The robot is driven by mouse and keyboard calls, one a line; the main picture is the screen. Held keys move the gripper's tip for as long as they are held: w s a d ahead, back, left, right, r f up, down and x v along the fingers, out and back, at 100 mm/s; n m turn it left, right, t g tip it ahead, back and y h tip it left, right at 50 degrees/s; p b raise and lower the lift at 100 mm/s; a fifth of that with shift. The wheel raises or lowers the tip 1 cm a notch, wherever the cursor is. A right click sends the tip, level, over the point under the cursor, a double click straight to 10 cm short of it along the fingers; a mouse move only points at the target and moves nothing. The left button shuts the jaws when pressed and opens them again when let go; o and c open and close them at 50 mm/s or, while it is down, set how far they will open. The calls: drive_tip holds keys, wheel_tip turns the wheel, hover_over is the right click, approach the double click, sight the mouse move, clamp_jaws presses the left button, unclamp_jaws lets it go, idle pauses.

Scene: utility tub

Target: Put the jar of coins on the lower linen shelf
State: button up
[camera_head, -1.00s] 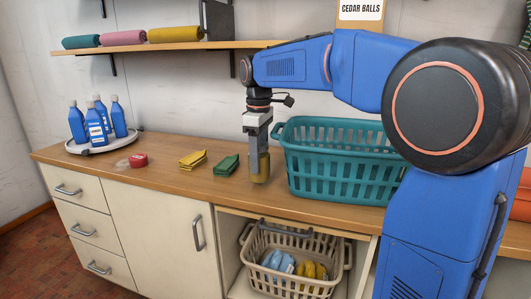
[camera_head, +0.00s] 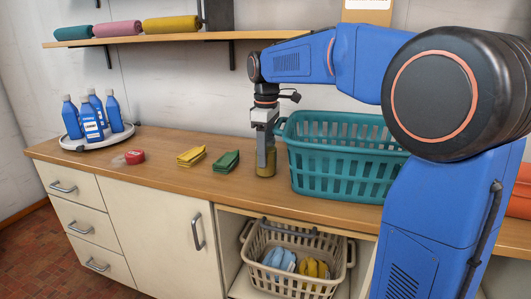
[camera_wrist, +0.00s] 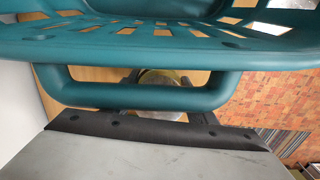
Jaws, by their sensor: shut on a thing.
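The jar of coins (camera_head: 268,168) stands on the wooden counter, just left of the teal basket, a small glass jar with yellowish contents. My gripper (camera_head: 266,150) points down from above and is shut on the jar's upper part. In the wrist view the jar (camera_wrist: 160,84) shows only partly, behind the teal basket's handle (camera_wrist: 140,96). The lower linen shelf (camera_head: 180,38) is the wooden wall shelf at upper left, carrying rolled teal, pink and yellow towels at its left end. A dark upright panel stands on it right of the towels.
The teal basket (camera_head: 345,140) is close against my gripper's right side. Green (camera_head: 226,161) and yellow (camera_head: 190,157) folded cloths, a red-lidded item (camera_head: 134,157) and a tray of blue bottles (camera_head: 98,137) lie to the left. A beige basket (camera_head: 295,262) sits below the counter.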

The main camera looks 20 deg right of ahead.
drive_tip(key=shift+f, duration=0.1)
drive_tip(key=o, duration=1.6)
drive_tip(key=shift+c, duration=0.2)
